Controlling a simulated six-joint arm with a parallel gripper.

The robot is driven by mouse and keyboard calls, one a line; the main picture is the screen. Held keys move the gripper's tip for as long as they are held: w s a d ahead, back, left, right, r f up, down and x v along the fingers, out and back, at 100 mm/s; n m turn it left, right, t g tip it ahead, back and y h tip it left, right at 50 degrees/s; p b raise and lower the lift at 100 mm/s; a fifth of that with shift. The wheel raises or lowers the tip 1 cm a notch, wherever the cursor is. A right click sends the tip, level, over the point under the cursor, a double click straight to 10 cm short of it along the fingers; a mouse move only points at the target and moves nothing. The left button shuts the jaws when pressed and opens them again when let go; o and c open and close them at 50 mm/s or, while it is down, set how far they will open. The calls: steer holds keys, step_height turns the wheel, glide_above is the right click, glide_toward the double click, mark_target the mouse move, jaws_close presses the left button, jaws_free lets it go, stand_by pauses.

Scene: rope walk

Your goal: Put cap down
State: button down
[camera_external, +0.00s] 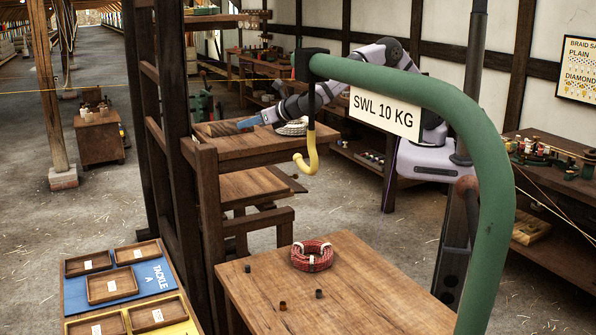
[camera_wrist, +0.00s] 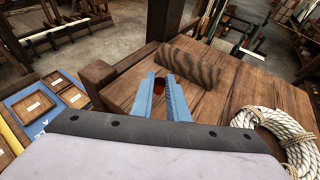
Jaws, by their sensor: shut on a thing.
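My gripper (camera_wrist: 164,92) shows in the wrist view as two blue fingers over a wooden table top (camera_wrist: 225,95). It is shut on a small dark reddish-brown cap (camera_wrist: 160,84), which shows between the fingers, mostly hidden by them. In the external view my gripper (camera_external: 246,122) is at the far wooden table, low over its top; the cap cannot be made out there. I cannot tell whether the cap touches the table. Small dark cylinders (camera_external: 283,305) stand on the near table (camera_external: 370,295).
A wooden post (camera_wrist: 100,76) stands left. A yellow hook (camera_external: 312,152) hangs from a green arm (camera_external: 440,95). A red rope coil (camera_external: 311,262) lies on the near table.

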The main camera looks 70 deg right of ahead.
mark_target(250, 145)
steer(key=shift+f+p, duration=0.6)
steer(key=shift+f, duration=1.4)
steer(key=shift+f, duration=0.1)
steer(key=c, duration=1.7)
jaws_free()
steer(key=shift+s+a, duration=0.1)
steer(key=shift+s, duration=0.15)
steer(key=b+v, duration=0.1)
steer(key=v, duration=0.3)
steer(key=b+v, duration=0.2)
steer(key=v, duration=0.1)
steer(key=b+v, duration=0.2)
steer(key=v, duration=0.2)
steer(key=shift+s+r, duration=0.2)
steer(key=shift+r, duration=0.2)
